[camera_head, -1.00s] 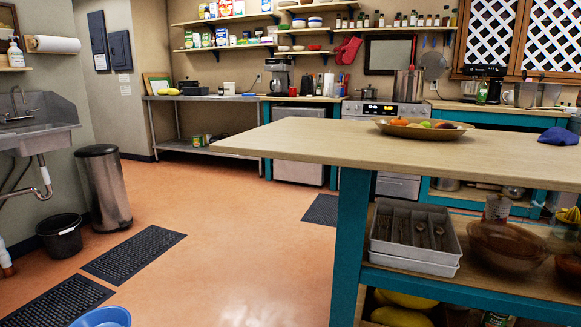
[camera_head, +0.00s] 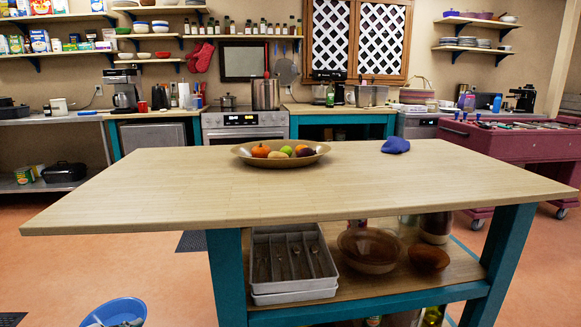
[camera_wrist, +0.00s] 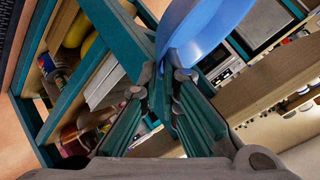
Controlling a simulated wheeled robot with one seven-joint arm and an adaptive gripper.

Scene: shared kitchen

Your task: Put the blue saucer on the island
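The blue saucer (camera_head: 112,311) shows at the bottom left of the head view, left of the island and lower than its top. It also fills the upper middle of the wrist view (camera_wrist: 205,25). My gripper (camera_wrist: 175,78) is shut on the saucer's rim and holds it tilted. Most of my gripper is cut off in the head view. The wooden-topped island (camera_head: 210,190) with teal legs stands ahead. On its top are a fruit bowl (camera_head: 246,158) toward the back and a crumpled blue cloth (camera_head: 395,146).
The front and left of the island top are bare. Its shelf holds a grey cutlery tray (camera_head: 288,294) and brown bowls (camera_head: 369,252). A stove (camera_head: 245,128) and counters stand behind. A dark red foosball table (camera_head: 490,140) is at the right. Open floor lies left.

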